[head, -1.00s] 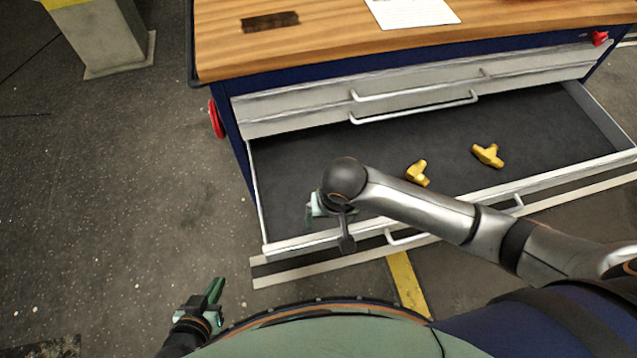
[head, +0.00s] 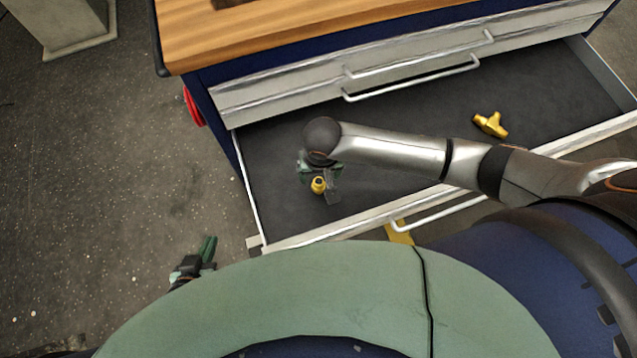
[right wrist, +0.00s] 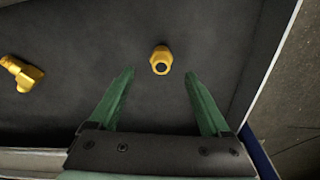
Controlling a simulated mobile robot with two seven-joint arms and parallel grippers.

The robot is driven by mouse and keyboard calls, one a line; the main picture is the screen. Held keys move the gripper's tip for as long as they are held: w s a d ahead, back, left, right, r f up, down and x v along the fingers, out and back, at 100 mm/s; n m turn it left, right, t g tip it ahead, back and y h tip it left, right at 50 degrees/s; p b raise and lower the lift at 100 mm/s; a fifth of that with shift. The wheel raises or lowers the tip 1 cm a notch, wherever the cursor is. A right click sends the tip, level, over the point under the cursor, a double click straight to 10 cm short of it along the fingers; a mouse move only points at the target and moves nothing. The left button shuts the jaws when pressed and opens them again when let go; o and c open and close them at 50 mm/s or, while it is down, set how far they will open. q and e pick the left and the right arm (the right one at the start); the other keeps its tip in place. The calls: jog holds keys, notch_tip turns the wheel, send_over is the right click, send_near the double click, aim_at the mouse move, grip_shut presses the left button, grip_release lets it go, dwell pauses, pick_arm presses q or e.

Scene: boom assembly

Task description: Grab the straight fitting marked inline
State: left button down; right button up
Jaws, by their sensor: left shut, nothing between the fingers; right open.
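A short yellow fitting (head: 318,185) is in the open drawer, at my right gripper (head: 320,178). In the right wrist view this fitting (right wrist: 161,60) shows end on, with a dark round bore, centred at the fingertips. My right gripper (right wrist: 160,74) is open, and no finger visibly touches the fitting. No inline marking is readable. A second yellow fitting (right wrist: 21,74) with a bent or branched shape lies at the left of the wrist view. A branched yellow fitting (head: 490,124) lies further right in the drawer. My left gripper (head: 209,246) is shut and empty over the floor.
The drawer (head: 360,222) is pulled out of a blue cabinet with a wooden top (head: 300,30). Closed drawers with bar handles (head: 410,82) stand behind it. Its side wall (right wrist: 268,75) is right of my right fingers. The dark drawer floor is mostly clear.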

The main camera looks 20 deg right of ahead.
aim_at(319, 181)
jog(key=shift+w+f+b, duration=0.2)
jog(key=shift+f, duration=1.15)
jog(key=shift+w+f+b, duration=0.15)
jog(key=shift+f, duration=1.2)
grip_shut()
